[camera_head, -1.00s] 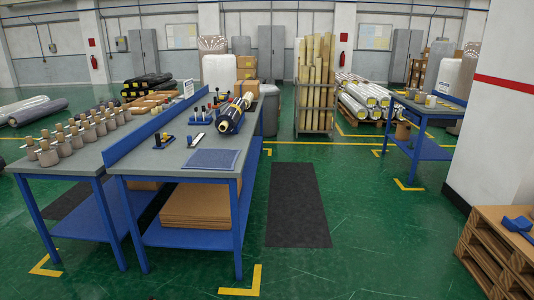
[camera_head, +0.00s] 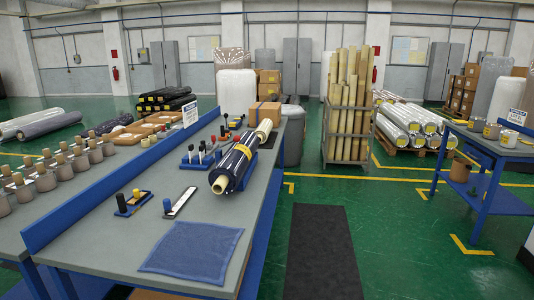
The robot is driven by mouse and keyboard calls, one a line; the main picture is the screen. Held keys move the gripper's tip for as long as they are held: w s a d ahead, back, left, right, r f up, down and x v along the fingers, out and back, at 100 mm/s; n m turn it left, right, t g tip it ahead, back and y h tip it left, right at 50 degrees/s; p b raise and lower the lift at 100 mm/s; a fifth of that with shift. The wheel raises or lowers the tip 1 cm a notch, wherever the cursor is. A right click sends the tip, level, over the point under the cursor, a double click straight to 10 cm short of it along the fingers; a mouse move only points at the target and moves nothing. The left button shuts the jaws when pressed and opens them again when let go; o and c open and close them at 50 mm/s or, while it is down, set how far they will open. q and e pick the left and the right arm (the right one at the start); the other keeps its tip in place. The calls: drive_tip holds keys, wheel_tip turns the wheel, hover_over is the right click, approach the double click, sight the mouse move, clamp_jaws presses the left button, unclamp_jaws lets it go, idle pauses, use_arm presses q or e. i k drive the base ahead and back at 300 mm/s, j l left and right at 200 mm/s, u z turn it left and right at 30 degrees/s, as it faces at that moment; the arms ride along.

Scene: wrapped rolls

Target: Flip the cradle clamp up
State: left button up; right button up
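A dark wrapped roll (camera_head: 234,166) with a pale core (camera_head: 220,185) lies lengthwise on the grey-topped workbench (camera_head: 205,211). A blue cradle-like support with a yellow part (camera_head: 251,163) shows along the roll's right side. I cannot make out the clamp clearly at this size, nor whether it is up or down. Neither of my grippers is in view.
A blue cloth (camera_head: 192,251) lies at the bench's near end. Small blue holders (camera_head: 132,203) and a flat tool (camera_head: 183,204) sit left of the roll. A dark floor mat (camera_head: 322,250) lies along clear floor to the right. A blue side table (camera_head: 490,150) stands further right.

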sight(236, 139)
drive_tip(key=i+l+u, duration=0.25)
drive_tip(key=i, duration=0.35)
drive_tip(key=i+l, duration=0.45)
drive_tip(key=i+l+u, duration=0.1)
drive_tip(key=i+l, duration=0.35)
drive_tip(key=l, duration=0.15)
drive_tip(key=i+l, duration=0.45)
drive_tip(key=i+l+u, duration=0.1)
drive_tip(key=i+l, duration=0.35)
drive_tip(key=l, duration=0.2)
drive_tip(key=i+l, duration=0.4)
drive_tip(key=l, duration=0.2)
